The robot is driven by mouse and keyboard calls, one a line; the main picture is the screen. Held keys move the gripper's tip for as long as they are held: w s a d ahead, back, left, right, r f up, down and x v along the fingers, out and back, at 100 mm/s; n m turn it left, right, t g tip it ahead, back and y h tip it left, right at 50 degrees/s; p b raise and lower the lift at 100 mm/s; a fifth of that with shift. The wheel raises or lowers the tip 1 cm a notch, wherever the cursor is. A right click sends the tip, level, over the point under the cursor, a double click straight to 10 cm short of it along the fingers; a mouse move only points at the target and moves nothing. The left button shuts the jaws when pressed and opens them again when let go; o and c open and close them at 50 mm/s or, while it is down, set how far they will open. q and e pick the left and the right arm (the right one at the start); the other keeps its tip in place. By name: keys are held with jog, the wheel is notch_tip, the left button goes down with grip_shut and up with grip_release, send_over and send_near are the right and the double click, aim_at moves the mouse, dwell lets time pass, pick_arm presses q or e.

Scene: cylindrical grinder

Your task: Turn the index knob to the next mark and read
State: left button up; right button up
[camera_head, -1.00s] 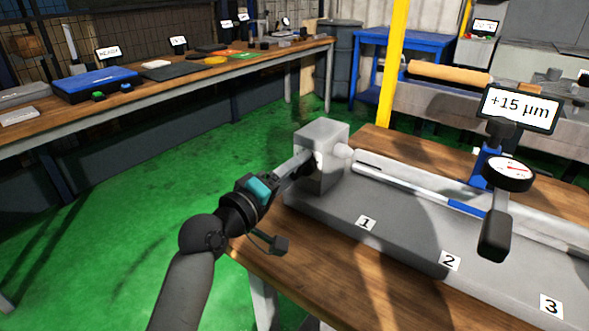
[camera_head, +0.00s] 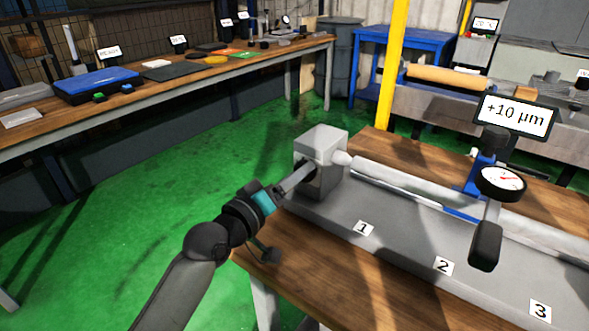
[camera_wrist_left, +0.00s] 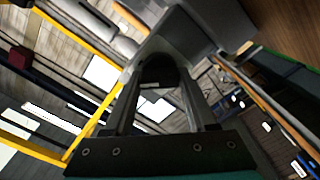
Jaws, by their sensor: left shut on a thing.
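The grey headstock block (camera_head: 320,150) stands at the left end of the grinder bed. My left gripper (camera_head: 304,171) reaches its left face, with the fingers shut on the dark index knob. In the left wrist view the dark rounded knob (camera_wrist_left: 158,70) sits between the two fingertips, against the grey block. The knob's marks cannot be made out. The readout (camera_head: 515,116) shows "+10 µm". The round dial gauge (camera_head: 501,181) stands below it, its fine scale too small to read. My right gripper is not in view.
Labels 1 (camera_head: 363,229), 2 (camera_head: 443,266) and 3 (camera_head: 540,311) lie along the bed's front. A long shaft (camera_head: 400,182) runs right from the headstock. A wooden table (camera_head: 300,254) carries the bed. Green floor is free on the left, before a long workbench (camera_head: 140,95).

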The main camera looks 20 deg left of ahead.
pick_arm(q)
jog(key=m+p, duration=0.2)
jog(key=m, duration=0.2)
jog(key=shift+p, duration=0.4)
jog(key=shift+m, duration=0.3)
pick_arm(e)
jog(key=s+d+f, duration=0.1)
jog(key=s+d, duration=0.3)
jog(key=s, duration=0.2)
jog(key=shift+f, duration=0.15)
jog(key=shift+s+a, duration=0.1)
pick_arm(q)
jog(key=o, duration=1.3)
